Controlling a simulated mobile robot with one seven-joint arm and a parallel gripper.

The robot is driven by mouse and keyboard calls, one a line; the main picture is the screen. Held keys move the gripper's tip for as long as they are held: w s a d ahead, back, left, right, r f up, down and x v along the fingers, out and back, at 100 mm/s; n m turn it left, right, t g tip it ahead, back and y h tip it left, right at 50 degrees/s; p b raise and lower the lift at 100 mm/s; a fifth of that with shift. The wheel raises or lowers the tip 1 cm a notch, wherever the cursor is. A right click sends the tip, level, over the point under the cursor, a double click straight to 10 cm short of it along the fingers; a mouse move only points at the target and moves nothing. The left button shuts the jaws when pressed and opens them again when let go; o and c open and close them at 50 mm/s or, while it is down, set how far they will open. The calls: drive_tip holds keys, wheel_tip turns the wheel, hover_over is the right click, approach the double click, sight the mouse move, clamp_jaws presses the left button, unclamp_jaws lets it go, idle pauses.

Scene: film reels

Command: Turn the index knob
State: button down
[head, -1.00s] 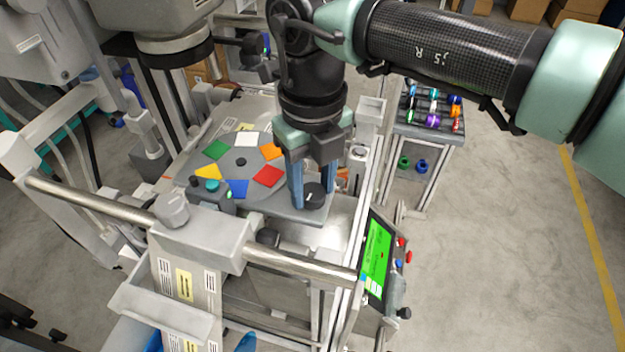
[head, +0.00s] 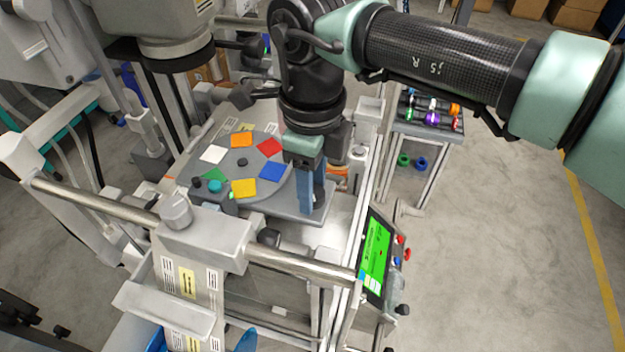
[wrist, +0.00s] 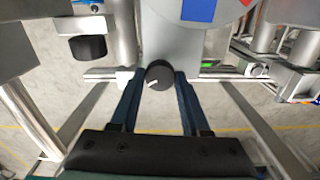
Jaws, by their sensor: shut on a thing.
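The index knob (wrist: 158,75) is a round black knob with a white pointer mark, seen in the wrist view. It sits on the grey corner plate beside the coloured disc. My gripper (wrist: 156,78) has its two blue fingers on either side of the knob, shut on it. In the head view my gripper (head: 309,207) points straight down at the plate's corner, and its fingers hide the knob. The disc (head: 225,165) carries white, orange, red, blue, yellow and green squares around a black hub.
A green-lit screen (head: 375,255) with red and blue buttons stands at the front right. A metal rail (head: 300,264) crosses in front. A rack of coloured reels (head: 430,112) stands at the back right. Open floor lies to the right.

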idle(0.3)
drive_tip(key=shift+c, duration=1.9)
unclamp_jaws()
wheel_tip(320, 180, up, 12)
drive_tip(key=p, duration=0.1)
drive_tip(key=shift+s, duration=0.1)
